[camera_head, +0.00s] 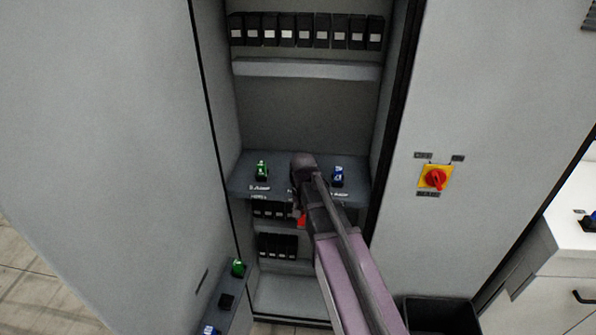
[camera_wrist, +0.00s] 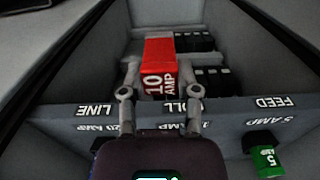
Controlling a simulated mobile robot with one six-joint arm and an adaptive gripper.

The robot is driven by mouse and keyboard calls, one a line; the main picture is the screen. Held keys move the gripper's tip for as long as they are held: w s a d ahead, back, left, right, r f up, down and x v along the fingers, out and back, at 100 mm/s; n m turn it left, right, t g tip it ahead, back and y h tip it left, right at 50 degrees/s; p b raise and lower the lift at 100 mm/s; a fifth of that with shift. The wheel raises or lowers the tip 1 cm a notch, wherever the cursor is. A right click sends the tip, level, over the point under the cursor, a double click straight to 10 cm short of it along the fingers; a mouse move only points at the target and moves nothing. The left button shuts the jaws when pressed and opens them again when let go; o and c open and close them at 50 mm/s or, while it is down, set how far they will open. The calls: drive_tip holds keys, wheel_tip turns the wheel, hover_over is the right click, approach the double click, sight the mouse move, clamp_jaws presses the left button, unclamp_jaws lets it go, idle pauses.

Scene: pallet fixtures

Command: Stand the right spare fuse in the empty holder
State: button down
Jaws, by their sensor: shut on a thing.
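My gripper (camera_wrist: 160,78) is shut on a red fuse (camera_wrist: 158,62) marked 10 AMP. In the head view the red fuse (camera_head: 302,221) shows as a small patch beside my arm, near the front edge of the cabinet shelf (camera_head: 245,187). A green fuse (camera_head: 262,169) stands at the shelf's left and a blue fuse (camera_head: 337,175) at its right. My wrist hides the shelf's middle, so I cannot see a holder there. In the wrist view the green fuse (camera_wrist: 265,160), marked 5, is at lower right, beyond the labelled edge (camera_wrist: 235,110).
A narrow ledge at lower left carries a green fuse (camera_head: 238,267), a black holder (camera_head: 226,300) and a blue fuse (camera_head: 210,330). Black modules (camera_head: 306,32) line the cabinet above. A red and yellow switch (camera_head: 435,178) is on the right panel. A dark bin (camera_head: 440,315) stands below.

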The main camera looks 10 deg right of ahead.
wheel_tip(320, 180, up, 10)
drive_tip(key=w+a+p, duration=0.1)
drive_tip(key=a+p, duration=0.1)
drive_tip(key=p, duration=0.7)
drive_tip(key=shift+w+a+r, duration=0.2)
drive_tip(key=shift+w+a, duration=0.05)
drive_tip(key=shift+w, duration=0.1)
drive_tip(key=w+d, duration=0.2)
drive_tip(key=w, duration=0.5)
drive_tip(key=w+d+f+b, duration=0.1)
drive_tip(key=w+d, duration=0.1)
drive_tip(key=w, duration=0.4)
drive_tip(key=shift+w+d+f, duration=0.25)
drive_tip(key=shift+w, duration=0.15)
drive_tip(key=shift+w+d, duration=0.15)
drive_tip(key=shift+w, duration=0.45)
wheel_tip(320, 180, down, 4)
drive_tip(key=b, duration=0.4)
drive_tip(key=shift+r, duration=0.2)
